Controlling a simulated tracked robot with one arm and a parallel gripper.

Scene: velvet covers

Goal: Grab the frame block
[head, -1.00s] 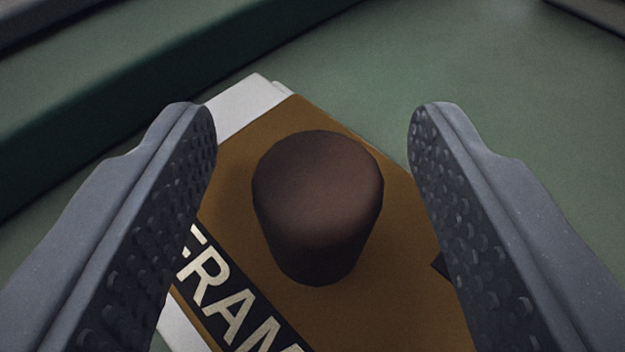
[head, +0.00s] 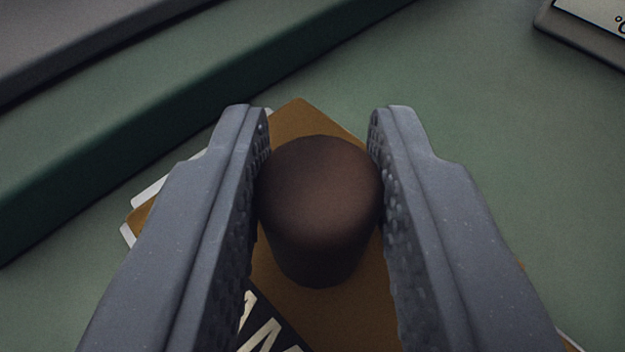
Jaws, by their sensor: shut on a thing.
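The frame block (head: 300,118) is a brown-gold slab with a dark round knob (head: 318,200) standing up from its top. A black label strip with pale letters shows at the bottom, mostly hidden by my left finger. My gripper (head: 319,165) is shut on the knob, with one studded finger touching each side. The block's white edge pieces show at the left, beside the finger. Much of the block's left and right sides is hidden behind the fingers.
The block is over a green surface (head: 480,110). A raised dark green ledge (head: 150,150) runs diagonally at the left, close to the block. A grey-framed pale panel (head: 595,25) is at the top right corner. The green area to the right is clear.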

